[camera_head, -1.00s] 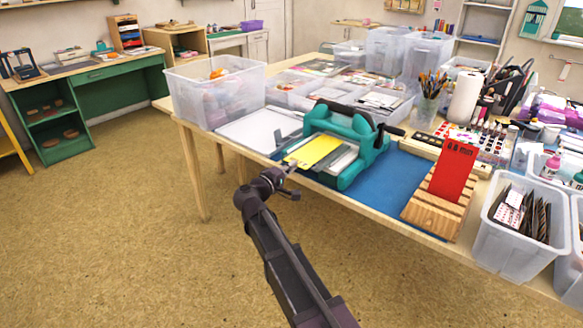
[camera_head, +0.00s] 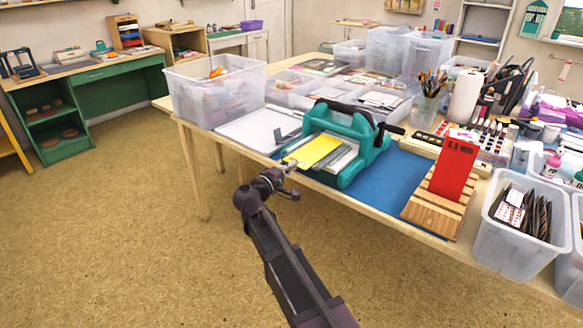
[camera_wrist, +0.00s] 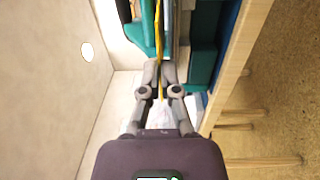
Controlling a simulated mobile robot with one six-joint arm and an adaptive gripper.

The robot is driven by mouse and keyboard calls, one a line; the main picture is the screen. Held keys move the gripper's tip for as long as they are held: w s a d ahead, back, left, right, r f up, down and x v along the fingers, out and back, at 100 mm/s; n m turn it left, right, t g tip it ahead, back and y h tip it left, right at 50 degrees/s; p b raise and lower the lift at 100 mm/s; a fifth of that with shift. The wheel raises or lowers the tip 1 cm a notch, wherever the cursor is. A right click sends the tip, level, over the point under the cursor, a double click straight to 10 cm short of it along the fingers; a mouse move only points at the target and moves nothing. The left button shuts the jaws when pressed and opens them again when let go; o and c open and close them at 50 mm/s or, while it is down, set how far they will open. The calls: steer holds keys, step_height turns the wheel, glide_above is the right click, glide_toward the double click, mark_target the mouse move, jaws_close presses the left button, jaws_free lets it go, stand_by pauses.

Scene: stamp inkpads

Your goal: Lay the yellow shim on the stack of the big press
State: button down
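The yellow shim (camera_head: 314,150) is a thin flat plate at the front of the teal big press (camera_head: 350,125), over the pale plates of its stack (camera_head: 340,160). In the wrist view the yellow shim (camera_wrist: 159,38) shows edge-on as a thin strip. My gripper (camera_head: 291,166) is at the shim's near end, by the table's front edge. In the wrist view its fingertips (camera_wrist: 160,72) are closed on either side of the strip. Whether the shim touches the stack cannot be told.
A red plate (camera_head: 454,169) stands in a slotted wooden rack (camera_head: 433,213) on the blue mat (camera_head: 385,190). A white sheet (camera_head: 245,130) lies left of the press. Clear bins (camera_head: 205,95) stand behind left. A bin of dark strips (camera_head: 500,245) stands at the right.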

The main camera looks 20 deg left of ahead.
steer(key=shift+f, duration=0.35)
stand_by(0.3)
steer(key=c, duration=0.7)
jaws_free()
steer(key=shift+s, duration=0.15)
steer(key=shift+v, duration=2.4)
